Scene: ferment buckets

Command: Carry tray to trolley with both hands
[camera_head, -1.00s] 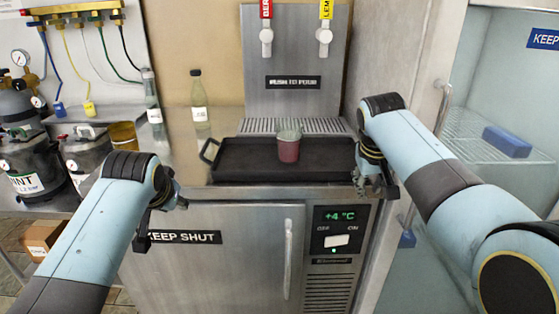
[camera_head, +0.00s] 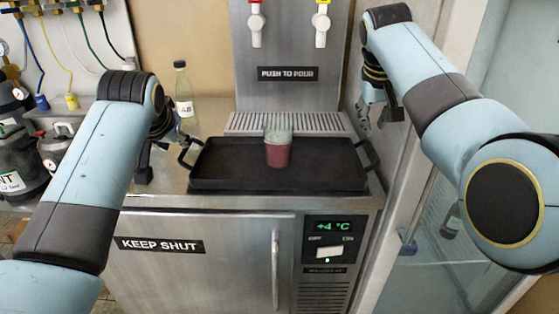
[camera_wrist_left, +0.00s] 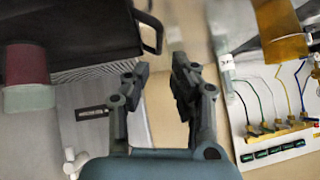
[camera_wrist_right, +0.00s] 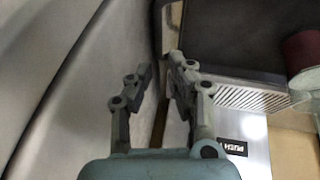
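The black tray (camera_head: 215,183) lies flat on the steel counter, with a raised handle at each end. A dark red cup with a pale translucent upper part (camera_head: 278,155) stands on it. My left gripper (camera_head: 160,152) is open and empty, just left of the left handle and apart from it. The handle also shows in the left wrist view (camera_wrist_left: 151,32), ahead of the open fingers (camera_wrist_left: 152,78). My right gripper (camera_head: 373,112) is open and empty, above and behind the right handle (camera_head: 370,153). In the right wrist view the right fingers (camera_wrist_right: 158,75) point beside the tray (camera_wrist_right: 225,35). No trolley is visible.
The dispenser (camera_head: 287,60) with two taps and a drip grille stands behind the tray. A labelled bottle (camera_head: 184,105) stands behind my left gripper. A cabinet wall (camera_head: 418,140) rises close on the right. The fridge (camera_head: 190,270) is under the counter.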

